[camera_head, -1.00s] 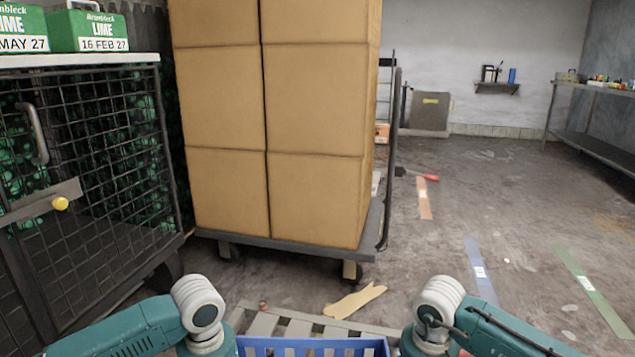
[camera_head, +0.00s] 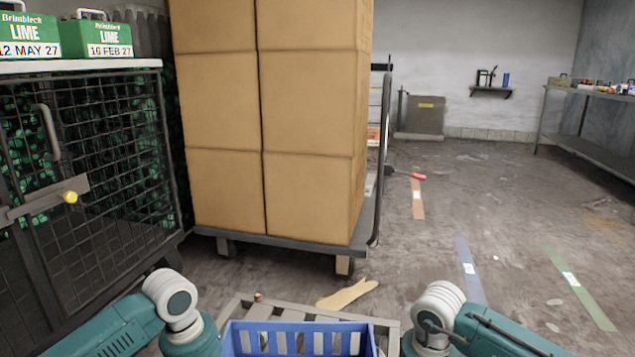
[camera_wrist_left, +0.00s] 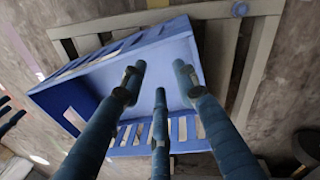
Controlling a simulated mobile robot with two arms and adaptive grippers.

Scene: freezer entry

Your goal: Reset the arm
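In the head view my left arm (camera_head: 170,300) comes in at the lower left and my right arm (camera_head: 437,312) at the lower right, both bent. Neither gripper shows there. In the left wrist view my left gripper (camera_wrist_left: 158,80) has its three fingers spread apart with nothing between them. It is over a blue crate (camera_wrist_left: 85,80), whose inside looks empty where visible. Dark finger-like shapes at the left edge of that view may be my right gripper (camera_wrist_left: 8,117); their opening is unclear.
The blue crate (camera_head: 298,326) is on a slatted pallet (camera_head: 240,305) in front of me. A trolley (camera_head: 290,241) with stacked cardboard boxes (camera_head: 310,110) stands ahead. A wire cage (camera_head: 110,150) with green lime boxes (camera_head: 97,38) on top is close at left. Floor at right is open.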

